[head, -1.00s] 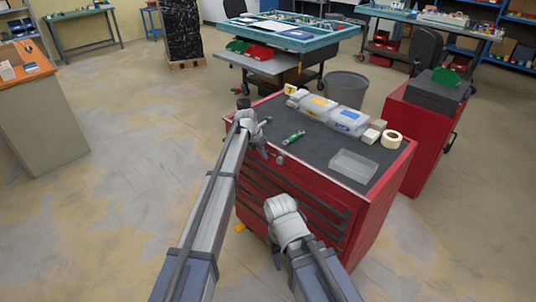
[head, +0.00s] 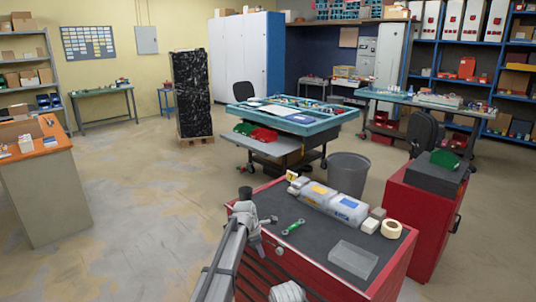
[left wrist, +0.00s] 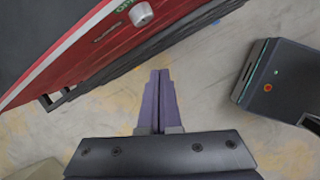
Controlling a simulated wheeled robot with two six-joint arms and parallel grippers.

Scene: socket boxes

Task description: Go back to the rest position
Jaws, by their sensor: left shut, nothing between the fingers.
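My left gripper (head: 261,250) hangs down beside the left front edge of the red tool cabinet (head: 392,270). In the left wrist view its two fingers (left wrist: 159,75) are together with nothing between them, over bare floor and apart from the red cabinet side (left wrist: 95,55). My right arm shows only as a pale wrist part at the bottom edge of the head view; its fingers are out of the picture.
On the cabinet top are two clear boxes, one with a yellow label (head: 318,194) and one with a blue label (head: 349,209), a green tool (head: 293,227), a tape roll (head: 391,229) and an empty clear tray (head: 353,260). Floor at left is free.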

